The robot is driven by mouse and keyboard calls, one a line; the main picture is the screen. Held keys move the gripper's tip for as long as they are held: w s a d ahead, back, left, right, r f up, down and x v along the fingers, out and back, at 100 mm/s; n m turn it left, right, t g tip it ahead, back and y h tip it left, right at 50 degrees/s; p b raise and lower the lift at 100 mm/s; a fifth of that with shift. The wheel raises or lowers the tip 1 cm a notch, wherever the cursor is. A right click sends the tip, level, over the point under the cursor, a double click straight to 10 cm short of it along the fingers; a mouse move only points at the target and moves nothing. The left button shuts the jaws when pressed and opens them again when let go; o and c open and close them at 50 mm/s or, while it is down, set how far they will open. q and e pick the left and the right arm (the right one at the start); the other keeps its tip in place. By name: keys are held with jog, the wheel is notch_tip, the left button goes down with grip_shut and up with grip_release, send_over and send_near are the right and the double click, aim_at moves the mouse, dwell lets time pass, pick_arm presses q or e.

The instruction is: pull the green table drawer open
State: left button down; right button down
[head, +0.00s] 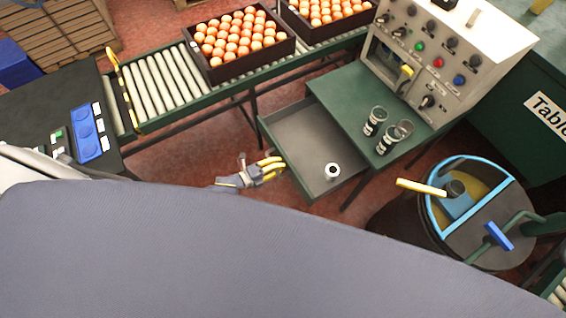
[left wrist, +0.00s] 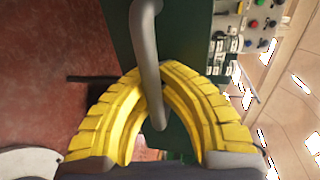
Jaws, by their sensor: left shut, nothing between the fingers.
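The green table (head: 350,95) stands right of centre in the head view. Its drawer (head: 298,135) is out to the lower left, with its grey inside showing. A small white ring-shaped thing (head: 332,171) lies in the drawer. My left gripper (head: 277,165) is at the drawer's front, its yellow fingers shut. In the left wrist view the grey bar handle (left wrist: 147,50) crosses the fingertips, and its lower end lies in the gap framed by the bowed fingers (left wrist: 152,85). Nothing is pinched between the tips. My right gripper is not in view.
Glass jars (head: 389,138) and a control box (head: 440,60) stand on the table. A round bin (head: 432,215) is at the right. Red floor is clear left of the drawer.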

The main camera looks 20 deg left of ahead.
pick_arm(q)
jog(key=c, duration=2.1)
grip_release()
jog(key=shift+c, duration=0.2)
jog(key=o, duration=0.7)
jog(key=shift+o, duration=0.2)
jog(key=v, duration=1.2)
